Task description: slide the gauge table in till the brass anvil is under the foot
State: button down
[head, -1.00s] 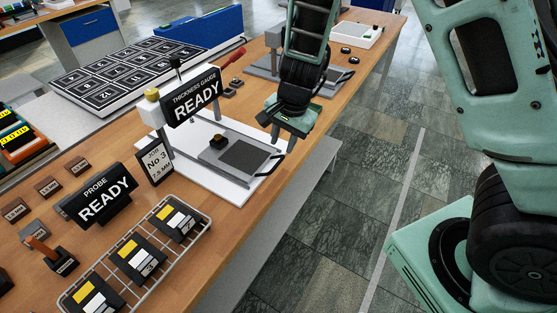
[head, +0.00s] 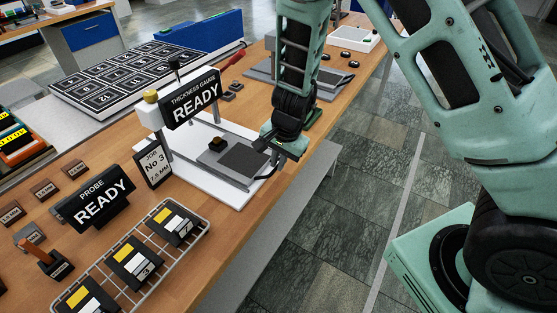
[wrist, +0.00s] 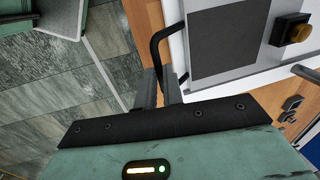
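The gauge table (head: 218,168) is a grey plate with a dark pad, drawn out from the thickness gauge (head: 150,112) on its white base. The brass anvil (head: 217,145) sits in a black block at the table's inner end; it also shows in the wrist view (wrist: 301,33). The foot is hidden behind the gauge's READY sign (head: 190,98). A black bar handle (wrist: 155,45) stands at the table's outer end. My gripper (wrist: 160,88) is open at the handle, with the bar running between its fingers. It also shows in the head view (head: 284,150); contact cannot be told.
A job card (head: 155,163) stands left of the gauge. A second grey plate device (head: 262,72) lies behind my arm. The floor right of the bench is open.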

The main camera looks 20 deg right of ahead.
jog(key=shift+w+a+r, duration=0.1)
jog(key=shift+w, duration=0.05)
jog(key=p, duration=0.8)
send_over(245, 160)
jog(key=shift+s+d, duration=0.3)
jog(key=shift+s, duration=0.05)
jog(key=shift+b, duration=0.3)
jog(key=c, duration=1.5)
grip_release()
jog(key=s+r+b, duration=0.1)
jog(key=r, duration=0.4)
jog(key=d+r+b, duration=0.1)
jog(key=r, duration=0.5)
jog(key=s+d+r+b, duration=0.1)
jog(key=r, duration=0.5)
jog(key=shift+s, duration=0.3)
